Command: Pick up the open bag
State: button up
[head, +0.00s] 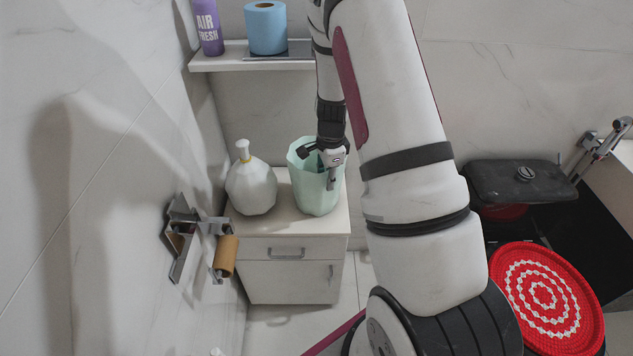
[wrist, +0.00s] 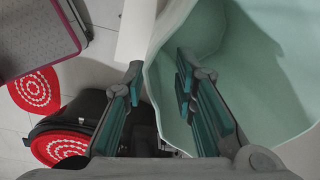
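The open bag seems to be the mint-green, open-topped, faceted vessel (head: 318,196) on the small white cabinet; nothing else in view looks like a bag. It stands upright, and its pale inside (wrist: 270,60) fills the right of the wrist view. My gripper (head: 325,168) is at the vessel's rim, pointing down. In the wrist view my gripper (wrist: 160,72) has its fingers apart. One finger is outside the wall and the other is inside the opening, with the rim between them. I cannot tell whether either finger touches the wall.
A white faceted pump bottle (head: 252,188) stands close left of the vessel on the cabinet (head: 290,252). A shelf (head: 225,62) above holds a purple spray can (head: 208,27) and a blue roll (head: 266,28). A paper holder (head: 188,240) juts from the left wall. A red round mat (head: 545,297) is at right.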

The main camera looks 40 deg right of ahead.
jog(key=shift+w+f, duration=0.15)
jog(key=shift+f, duration=1.65)
grip_shut()
